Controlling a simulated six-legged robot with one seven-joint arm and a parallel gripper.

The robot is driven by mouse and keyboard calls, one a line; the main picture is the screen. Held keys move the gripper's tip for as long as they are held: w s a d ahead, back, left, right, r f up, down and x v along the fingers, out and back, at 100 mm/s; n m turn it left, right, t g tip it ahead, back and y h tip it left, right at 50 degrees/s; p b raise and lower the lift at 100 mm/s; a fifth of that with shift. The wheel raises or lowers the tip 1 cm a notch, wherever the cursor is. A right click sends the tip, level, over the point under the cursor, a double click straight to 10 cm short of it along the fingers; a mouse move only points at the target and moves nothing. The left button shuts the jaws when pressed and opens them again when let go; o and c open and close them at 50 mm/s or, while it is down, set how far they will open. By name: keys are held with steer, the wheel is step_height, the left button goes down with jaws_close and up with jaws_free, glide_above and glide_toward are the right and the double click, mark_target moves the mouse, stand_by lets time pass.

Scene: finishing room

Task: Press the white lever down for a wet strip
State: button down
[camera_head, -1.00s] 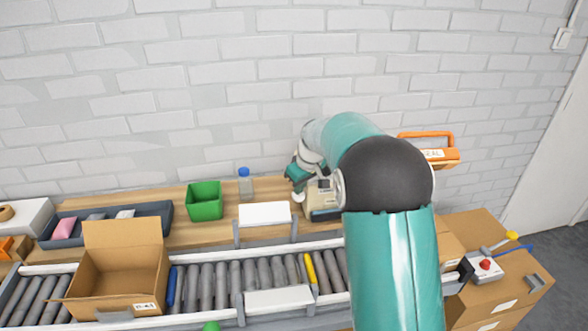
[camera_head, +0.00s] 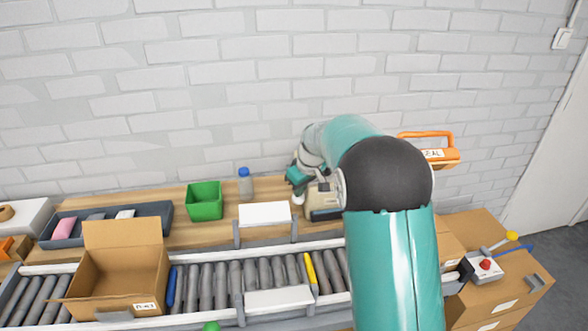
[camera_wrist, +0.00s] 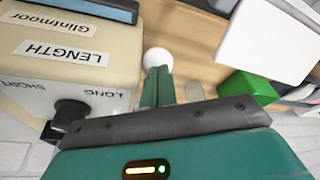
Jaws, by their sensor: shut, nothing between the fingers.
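The beige tape machine (camera_head: 322,204) stands on the wooden bench, partly hidden behind my arm. In the wrist view its body (camera_wrist: 66,30) fills the upper left, with a "LENGTH" label and a black knob between "SHORT" and "LONG". The white lever's round end (camera_wrist: 158,58) shows beside the machine; it is also small in the head view (camera_head: 297,199). The rest of the lever is hidden. My gripper (camera_wrist: 158,72) is shut and empty, its fingertips right at the white ball. I cannot tell whether they touch it. In the head view my gripper (camera_head: 297,178) is just above the ball.
A green bin (camera_head: 205,202), a blue-capped bottle (camera_head: 245,187) and a white plate (camera_head: 265,214) are left of the machine. An open cardboard box (camera_head: 120,275) sits on the roller conveyor (camera_head: 208,290) in front. The brick wall is close behind.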

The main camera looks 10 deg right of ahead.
step_height(320, 180, up, 10)
steer(key=w, duration=0.2)
steer(key=shift+w, duration=0.15)
stand_by(0.9)
stand_by(0.6)
step_height(320, 180, up, 5)
steer(key=shift+f, duration=0.1)
stand_by(0.5)
